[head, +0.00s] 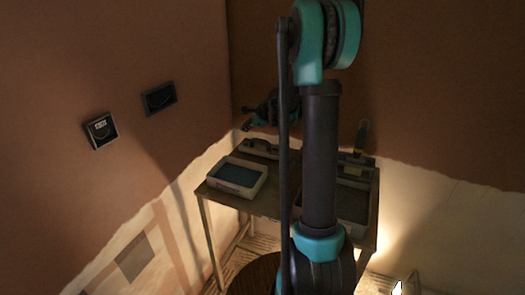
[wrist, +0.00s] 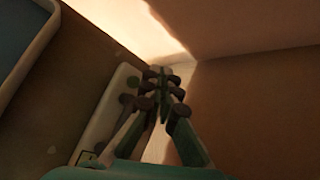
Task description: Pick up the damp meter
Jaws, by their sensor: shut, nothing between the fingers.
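My gripper (wrist: 160,80) is shut and empty in the wrist view, its fingertips together. A pale, rounded, slim object (wrist: 101,122) with dark details lies on the brown table top just left of the fingers. It looks like the damp meter, but I cannot be sure. The fingers partly cover it, and I cannot tell whether they touch it. In the head view my gripper (head: 247,126) is at the back left of the table, near the wall corner.
The table (head: 262,205) carries a white tray (head: 254,188) with a blue inside, whose rim also shows in the wrist view (wrist: 36,48). A dark tray (head: 352,203) stands at right. Two dark wall boxes (head: 101,130) (head: 159,98) are on the left wall. Walls close in behind the table.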

